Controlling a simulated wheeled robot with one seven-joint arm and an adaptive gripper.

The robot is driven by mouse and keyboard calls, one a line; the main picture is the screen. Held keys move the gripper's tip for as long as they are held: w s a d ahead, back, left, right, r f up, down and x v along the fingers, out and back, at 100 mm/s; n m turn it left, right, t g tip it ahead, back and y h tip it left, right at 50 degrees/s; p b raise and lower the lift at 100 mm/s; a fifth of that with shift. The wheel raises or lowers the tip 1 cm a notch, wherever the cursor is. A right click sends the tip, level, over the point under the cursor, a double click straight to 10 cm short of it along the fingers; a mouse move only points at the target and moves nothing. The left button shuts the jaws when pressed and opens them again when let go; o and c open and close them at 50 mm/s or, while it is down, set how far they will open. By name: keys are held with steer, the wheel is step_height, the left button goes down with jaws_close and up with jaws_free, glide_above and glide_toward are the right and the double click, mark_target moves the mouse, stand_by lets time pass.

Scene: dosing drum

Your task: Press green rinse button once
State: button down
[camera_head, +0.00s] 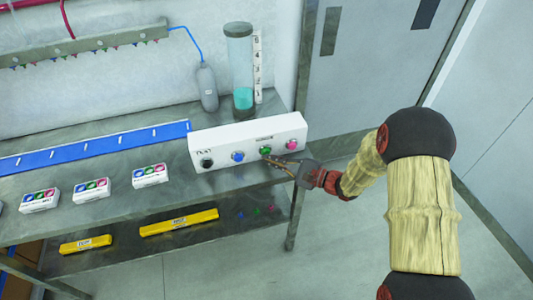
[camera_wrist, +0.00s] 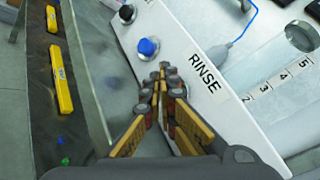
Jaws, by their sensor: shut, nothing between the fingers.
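The green button (camera_head: 265,150) sits on the front of a white control box (camera_head: 220,140), between a blue button (camera_head: 238,156) and a pink button (camera_head: 292,144). My gripper (camera_head: 269,158) is shut and empty, its fingertips right at the lower edge of the green button. I cannot tell whether they touch it. In the wrist view my closed fingers (camera_wrist: 163,74) point at the box face below the RINSE label (camera_wrist: 204,73). The green button is not visible there and appears hidden behind the fingers. The blue button shows just beyond the fingertips (camera_wrist: 148,47).
A black knob (camera_head: 207,162) is at the box's left end. A clear cylinder (camera_head: 240,70) with blue liquid and a numbered scale stands behind the box. Small white boxes (camera_head: 150,175) stand left on the metal table. Yellow bars (camera_head: 178,222) lie on the lower shelf.

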steer(key=shift+s, duration=0.25)
steer(key=shift+s+d, duration=0.1)
steer(key=shift+s+d, duration=0.2)
steer(key=shift+s, duration=0.55)
steer(key=shift+s+d, duration=0.25)
steer(key=shift+s, duration=0.55)
steer(key=shift+s+d, duration=0.2)
steer(key=shift+s, duration=0.55)
